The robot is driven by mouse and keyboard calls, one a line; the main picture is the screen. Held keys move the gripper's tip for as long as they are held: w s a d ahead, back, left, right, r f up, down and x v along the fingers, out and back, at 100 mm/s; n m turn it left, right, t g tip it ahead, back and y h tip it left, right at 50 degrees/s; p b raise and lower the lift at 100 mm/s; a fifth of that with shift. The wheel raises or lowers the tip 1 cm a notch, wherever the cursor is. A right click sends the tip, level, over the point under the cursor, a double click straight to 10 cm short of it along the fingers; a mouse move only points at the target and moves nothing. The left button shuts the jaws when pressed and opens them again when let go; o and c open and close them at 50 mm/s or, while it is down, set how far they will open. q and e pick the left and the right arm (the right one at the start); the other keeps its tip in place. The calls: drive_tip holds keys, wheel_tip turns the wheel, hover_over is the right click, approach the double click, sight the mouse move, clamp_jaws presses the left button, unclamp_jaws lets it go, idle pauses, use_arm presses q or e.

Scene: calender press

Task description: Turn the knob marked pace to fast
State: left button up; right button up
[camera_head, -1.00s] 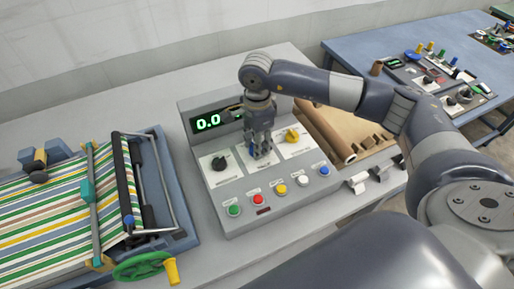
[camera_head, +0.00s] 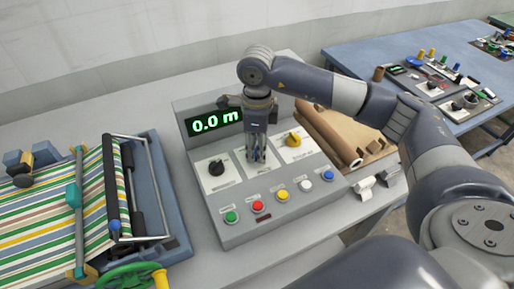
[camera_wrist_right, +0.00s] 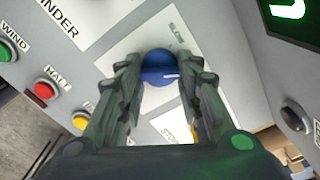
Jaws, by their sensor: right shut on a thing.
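A grey control panel (camera_head: 285,207) stands on the bench. My right gripper (camera_head: 257,156) points down at its middle plate, between a black knob (camera_head: 216,168) and a yellow knob (camera_head: 293,139). In the right wrist view its two fingers are shut on a round blue knob (camera_wrist_right: 157,66), one on each side. The blue knob has a white pointer mark directed to the right of that picture. Small print beside it is hard to read; one word looks like "slow". In the head view the fingers hide the blue knob. My left gripper is not in view.
A row of several coloured buttons (camera_head: 282,196) runs along the panel's front. The green display (camera_head: 214,121) reads 0.0 m. A striped fabric press (camera_head: 60,215) with a green handwheel (camera_head: 128,276) stands left; brown rolls (camera_head: 330,135) lie right.

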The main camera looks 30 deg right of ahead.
drive_tip(key=shift+w+r, duration=0.1)
idle(0.3)
drive_tip(key=o, duration=1)
drive_tip(key=shift+o, duration=0.4)
wheel_tip(320, 180, up, 12)
